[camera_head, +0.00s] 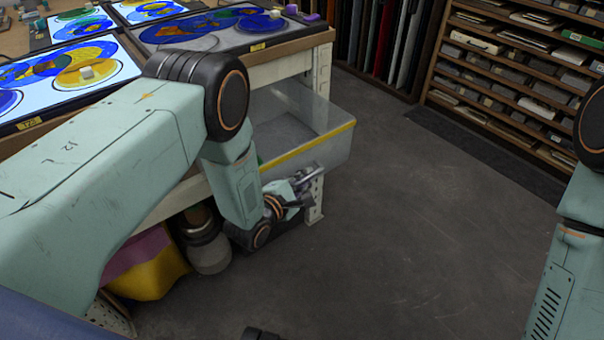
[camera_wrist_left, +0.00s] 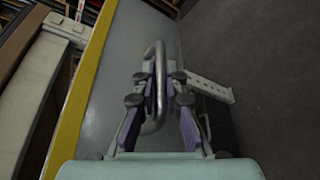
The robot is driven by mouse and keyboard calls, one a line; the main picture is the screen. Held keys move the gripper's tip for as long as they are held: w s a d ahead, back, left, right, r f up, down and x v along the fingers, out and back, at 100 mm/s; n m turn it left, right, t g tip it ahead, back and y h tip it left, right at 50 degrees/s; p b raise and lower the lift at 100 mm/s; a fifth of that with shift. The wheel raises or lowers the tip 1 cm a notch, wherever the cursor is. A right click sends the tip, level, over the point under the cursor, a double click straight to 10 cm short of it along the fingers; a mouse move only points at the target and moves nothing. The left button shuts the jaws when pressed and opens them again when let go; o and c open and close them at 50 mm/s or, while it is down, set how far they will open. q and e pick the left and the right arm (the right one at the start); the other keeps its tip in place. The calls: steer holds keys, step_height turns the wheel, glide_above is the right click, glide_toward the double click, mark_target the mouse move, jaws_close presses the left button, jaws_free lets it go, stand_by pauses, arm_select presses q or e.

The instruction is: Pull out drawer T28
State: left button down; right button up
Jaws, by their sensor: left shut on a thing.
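A clear drawer (camera_head: 335,140) with a yellow strip along its upper edge sticks out from under the workbench. I cannot read a label on it. My left gripper (camera_head: 303,180) is at the drawer's front, below the yellow strip. In the left wrist view, my left gripper (camera_wrist_left: 158,98) is shut on the drawer's curved metal handle (camera_wrist_left: 160,60), with a finger on either side of it. The drawer front (camera_wrist_left: 112,85) and its yellow strip (camera_wrist_left: 80,95) show beside the handle. My right arm shows at the right edge of the head view, but its gripper is out of view.
The workbench (camera_head: 290,68) carries lit panels with blue and yellow glass pieces. A bench leg (camera_head: 317,200) stands close to my left gripper. A shelf rack (camera_head: 520,75) stands at the back right. Open grey floor (camera_head: 430,230) lies right of the drawer.

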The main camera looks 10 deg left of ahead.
arm_select(q)
steer(key=shift+s+d, duration=0.1)
stand_by(0.3)
steer(key=c, duration=1.7)
jaws_free()
steer(key=v, duration=1.2)
steer(key=shift+f, duration=0.1)
